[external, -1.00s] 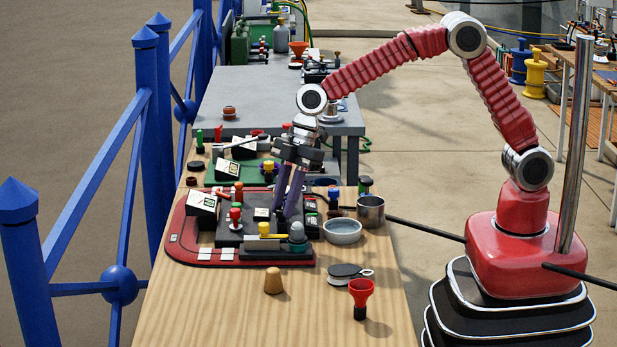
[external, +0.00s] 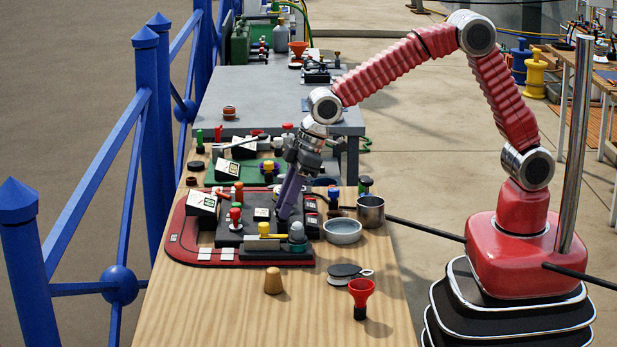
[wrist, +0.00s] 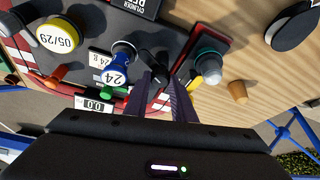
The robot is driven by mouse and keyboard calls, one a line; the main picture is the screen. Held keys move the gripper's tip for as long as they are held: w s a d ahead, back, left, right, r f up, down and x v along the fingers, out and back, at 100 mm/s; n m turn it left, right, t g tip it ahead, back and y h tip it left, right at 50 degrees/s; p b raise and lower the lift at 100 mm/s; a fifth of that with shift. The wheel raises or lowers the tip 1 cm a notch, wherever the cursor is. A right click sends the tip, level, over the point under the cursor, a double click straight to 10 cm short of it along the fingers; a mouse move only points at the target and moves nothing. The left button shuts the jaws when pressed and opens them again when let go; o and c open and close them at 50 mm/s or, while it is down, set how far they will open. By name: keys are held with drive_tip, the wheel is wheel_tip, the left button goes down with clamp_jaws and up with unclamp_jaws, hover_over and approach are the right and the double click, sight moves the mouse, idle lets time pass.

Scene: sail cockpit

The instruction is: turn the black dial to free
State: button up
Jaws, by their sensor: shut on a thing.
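My gripper (external: 283,214) reaches down at a slant onto the dark raised plate of the red-edged panel (external: 182,245). In the wrist view its two purple fingers (wrist: 163,80) are close together around a small black dial (wrist: 152,66). The gripper is shut on the dial. The fingers hide most of the dial in the outside view, and its pointer and markings are too small to read.
Close by on the panel stand a yellow-topped part (external: 264,229), a grey dome (external: 297,232) and a red knob (external: 235,214). A metal bowl (external: 342,231) and cup (external: 371,210) are right of it.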

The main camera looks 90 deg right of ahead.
drive_tip(key=shift+a+m+h, duration=0.15)
drive_tip(key=shift+m+h, duration=0.55)
drive_tip(key=shift+m, duration=1.6)
drive_tip(key=o, duration=1)
drive_tip(key=v, duration=1.3)
drive_tip(key=shift+s+a+r, duration=0.25)
drive_tip(key=shift+r, duration=0.05)
